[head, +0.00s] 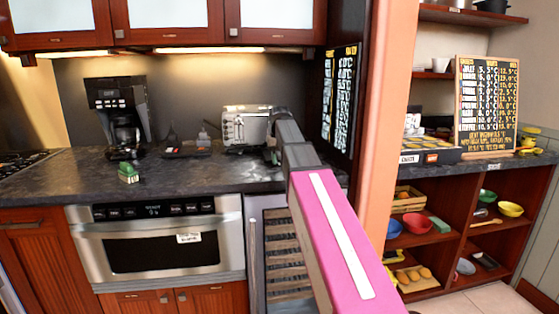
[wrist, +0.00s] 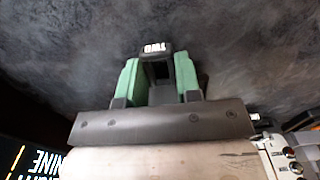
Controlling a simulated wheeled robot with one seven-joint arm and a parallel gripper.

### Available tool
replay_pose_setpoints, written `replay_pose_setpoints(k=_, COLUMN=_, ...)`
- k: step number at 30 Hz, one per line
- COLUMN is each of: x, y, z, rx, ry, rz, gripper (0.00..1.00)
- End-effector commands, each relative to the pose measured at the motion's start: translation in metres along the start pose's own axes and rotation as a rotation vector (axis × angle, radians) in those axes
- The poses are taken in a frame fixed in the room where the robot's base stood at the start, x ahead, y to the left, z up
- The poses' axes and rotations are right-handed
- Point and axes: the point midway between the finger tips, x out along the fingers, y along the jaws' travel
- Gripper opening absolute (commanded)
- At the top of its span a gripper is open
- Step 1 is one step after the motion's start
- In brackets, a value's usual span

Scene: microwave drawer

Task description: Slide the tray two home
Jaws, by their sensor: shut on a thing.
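In the wrist view, my gripper (wrist: 158,76) has its two green fingers on either side of a small dark piece (wrist: 152,56). The piece carries a white label that reads TWO, upside down in this view. The fingers are shut on it, over the dark countertop. The rest of the tray cannot be made out, and whether the piece is its handle is unclear. In the head view my arm reaches to the back of the counter beside the toaster, and my gripper is too small and covered to make out.
The toaster (head: 245,127) stands near my arm's end; its edge shows in the wrist view (wrist: 288,156). A coffee machine (head: 120,110), a low dark item (head: 186,148) and a small green object (head: 128,173) are on the counter (head: 60,172). The microwave drawer (head: 160,250) below is closed.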

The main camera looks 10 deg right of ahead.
Motion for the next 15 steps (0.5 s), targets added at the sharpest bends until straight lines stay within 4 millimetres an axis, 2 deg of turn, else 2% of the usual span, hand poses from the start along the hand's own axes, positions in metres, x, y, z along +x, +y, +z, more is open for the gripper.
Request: replay_pose_setpoints(k=15, x=0.000, y=0.000, z=-0.018, rx=0.000, ry=0.000, rz=0.000, gripper=0.00)
